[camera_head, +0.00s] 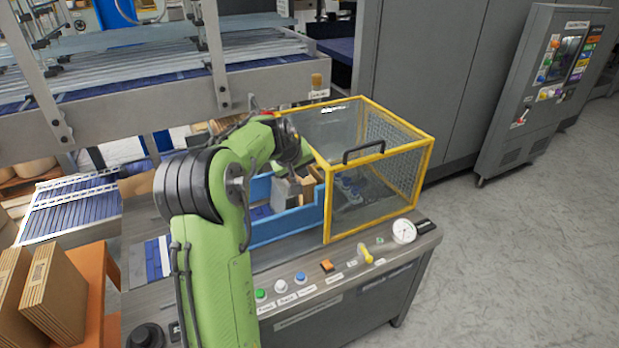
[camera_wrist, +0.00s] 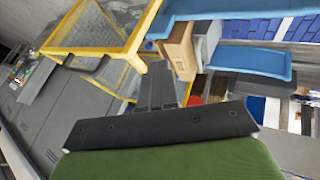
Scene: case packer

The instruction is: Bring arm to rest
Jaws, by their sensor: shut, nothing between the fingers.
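My green arm (camera_head: 215,190) rises from the bottom of the head view and bends over the machine, its wrist (camera_head: 290,140) near the yellow-framed guard. In the wrist view my gripper (camera_wrist: 157,78) is shut and empty, its dark fingers together. In the head view I cannot make out the fingers clearly. The blue bin (camera_head: 290,224) lies below and beside the wrist, holding a cardboard box (camera_wrist: 178,50) and a grey item (camera_wrist: 208,40).
The clear guard with a yellow frame (camera_head: 383,153) and black handle stands close right of the wrist. A panel with buttons and a gauge (camera_head: 404,231) runs along the front. Cartons (camera_head: 55,295) stand on an orange surface at left. The floor (camera_head: 530,250) at right is clear.

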